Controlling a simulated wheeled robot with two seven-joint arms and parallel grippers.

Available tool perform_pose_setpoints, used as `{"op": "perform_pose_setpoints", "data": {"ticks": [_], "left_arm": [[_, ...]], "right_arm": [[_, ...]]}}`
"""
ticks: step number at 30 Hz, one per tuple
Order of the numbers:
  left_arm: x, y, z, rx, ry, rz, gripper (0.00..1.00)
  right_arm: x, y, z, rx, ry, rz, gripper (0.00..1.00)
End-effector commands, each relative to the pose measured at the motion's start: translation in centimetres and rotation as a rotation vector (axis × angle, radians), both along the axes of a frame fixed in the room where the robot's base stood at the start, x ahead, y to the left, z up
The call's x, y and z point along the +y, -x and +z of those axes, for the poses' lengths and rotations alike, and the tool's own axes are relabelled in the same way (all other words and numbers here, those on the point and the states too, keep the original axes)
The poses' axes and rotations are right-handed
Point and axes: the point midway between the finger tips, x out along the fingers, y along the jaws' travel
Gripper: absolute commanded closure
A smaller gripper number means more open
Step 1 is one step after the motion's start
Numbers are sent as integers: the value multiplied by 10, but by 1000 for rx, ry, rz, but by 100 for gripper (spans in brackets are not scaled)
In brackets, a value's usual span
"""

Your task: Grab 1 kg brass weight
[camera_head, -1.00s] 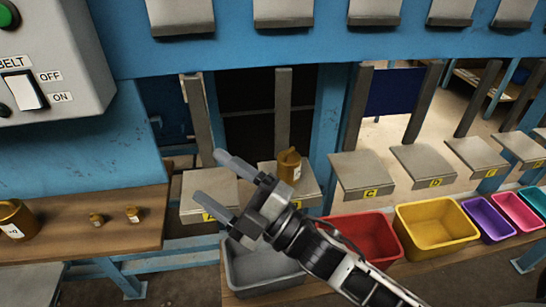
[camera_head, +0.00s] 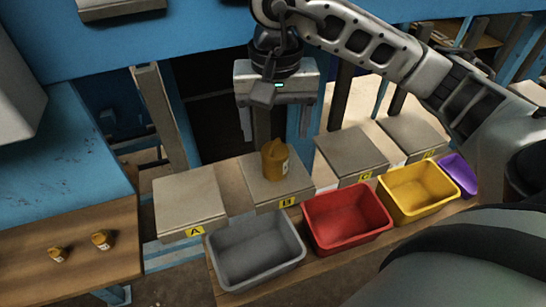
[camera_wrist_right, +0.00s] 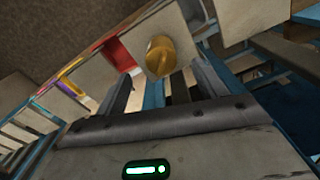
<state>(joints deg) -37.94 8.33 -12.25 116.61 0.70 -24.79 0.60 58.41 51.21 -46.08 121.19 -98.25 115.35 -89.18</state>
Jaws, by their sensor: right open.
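A brass weight (camera_head: 275,161) with a handle-like top and a pale label stands upright on platform B (camera_head: 262,192). I cannot read the label. My right gripper (camera_head: 275,134) hangs above and around the top of it, pointing down, fingers open on either side and apart from it. In the right wrist view, the brass weight (camera_wrist_right: 160,56) shows beyond the open fingers of the right gripper (camera_wrist_right: 163,82). Two smaller brass weights, a left one (camera_head: 57,254) and a right one (camera_head: 102,239), stand on the wooden table (camera_head: 75,270) at left. My left gripper is not in view.
Platform A (camera_head: 188,205) is empty, left of B; platform C (camera_head: 350,155) is empty, to its right. Grey (camera_head: 256,252), red (camera_head: 345,215), yellow (camera_head: 418,190) and purple (camera_head: 458,178) bins line the front. A blue frame (camera_head: 150,45) stands behind.

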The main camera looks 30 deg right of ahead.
Motion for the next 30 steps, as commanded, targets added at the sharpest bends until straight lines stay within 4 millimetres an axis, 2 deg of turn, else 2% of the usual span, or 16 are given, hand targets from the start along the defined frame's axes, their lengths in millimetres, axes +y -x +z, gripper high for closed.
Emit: {"op": "perform_pose_setpoints", "data": {"ticks": [1, 3, 11, 19, 23, 29, 30], "left_arm": [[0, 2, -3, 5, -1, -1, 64], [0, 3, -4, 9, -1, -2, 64], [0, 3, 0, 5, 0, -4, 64], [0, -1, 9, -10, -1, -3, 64], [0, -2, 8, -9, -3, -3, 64], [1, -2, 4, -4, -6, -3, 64], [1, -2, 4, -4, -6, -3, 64]], "right_arm": [[1, 1, -12, 5, -3, 0, 29], [1, 1, -22, 5, -4, 0, 29], [0, 0, -41, 3, -4, -1, 29], [-3, -3, -79, 5, -6, -1, 29], [-2, -4, -87, 1, -6, -1, 29], [-2, -4, -88, 0, -6, 0, 29], [-2, -4, -88, 0, -6, 0, 38]]}}
